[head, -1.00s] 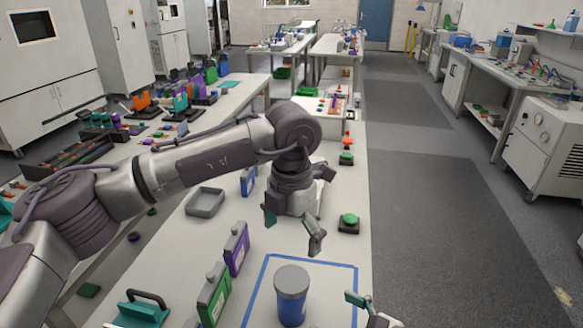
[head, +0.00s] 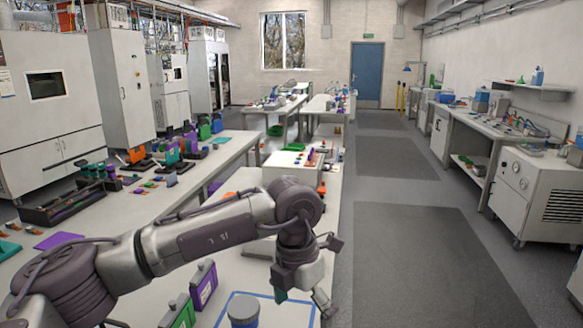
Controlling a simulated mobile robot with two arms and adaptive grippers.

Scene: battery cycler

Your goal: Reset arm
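My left arm reaches in from the left across the near workbench (head: 225,180). My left gripper (head: 302,300) hangs downward over the bench's right side, its two fingers spread apart with nothing seen between them. A blue jar with a grey lid (head: 243,308) stands just left of it, inside a blue taped outline (head: 272,295), apart from the fingers. The jar's lower part is cut off by the frame's bottom edge. My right gripper is not in view.
A purple case (head: 203,285) and a green case (head: 178,314) stand left of the jar. A white box (head: 290,163) sits farther back on the bench. Clear floor with a dark mat (head: 430,260) lies to the right. A white wheeled cabinet (head: 535,195) stands beyond it.

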